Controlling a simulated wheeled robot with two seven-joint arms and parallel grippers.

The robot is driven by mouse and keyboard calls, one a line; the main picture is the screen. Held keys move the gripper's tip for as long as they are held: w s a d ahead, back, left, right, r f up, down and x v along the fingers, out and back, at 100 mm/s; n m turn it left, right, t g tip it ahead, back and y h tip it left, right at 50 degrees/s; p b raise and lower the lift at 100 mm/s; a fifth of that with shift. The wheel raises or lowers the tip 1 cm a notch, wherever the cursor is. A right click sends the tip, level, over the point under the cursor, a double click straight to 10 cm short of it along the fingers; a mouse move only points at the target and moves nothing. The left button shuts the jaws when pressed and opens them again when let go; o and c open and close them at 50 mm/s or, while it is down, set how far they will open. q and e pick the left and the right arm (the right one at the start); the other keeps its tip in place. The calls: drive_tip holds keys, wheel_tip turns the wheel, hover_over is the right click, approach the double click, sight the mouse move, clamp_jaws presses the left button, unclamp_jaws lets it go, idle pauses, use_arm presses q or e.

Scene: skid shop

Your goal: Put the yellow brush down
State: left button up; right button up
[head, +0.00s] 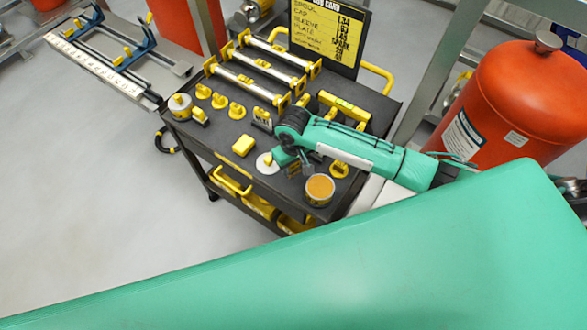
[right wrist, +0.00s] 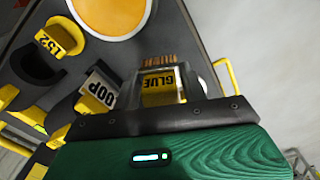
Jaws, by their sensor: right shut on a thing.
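The yellow brush (right wrist: 160,88) is between the fingers of my right gripper (right wrist: 162,92) in the right wrist view. Its yellow block carries the word GLUE, and brown bristles show at its far end. In the head view my right gripper (head: 300,169) is low over the front of the dark cart top (head: 222,138), close to the open can with an orange-yellow fill (head: 320,188). The brush is hard to make out there. Whether it touches the cart top, I cannot tell. My left gripper is not in view.
Several small yellow parts and a yellow block (head: 243,145) sit at left. An orange tank (head: 520,100) stands at right. Bare cart top shows near the left front.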

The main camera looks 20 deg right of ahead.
sight(294, 172)
drive_tip(key=shift+f+p, duration=0.3)
drive_tip(key=shift+f, duration=1.65)
drive_tip(key=shift+f, duration=0.1)
drive_tip(key=o, duration=1)
drive_tip(key=shift+c, duration=0.2)
wheel_tip(294, 172, up, 12)
drive_tip(key=shift+s+r+b, duration=0.1)
drive_tip(key=shift+r+b, duration=0.05)
drive_tip(key=shift+b, duration=0.9)
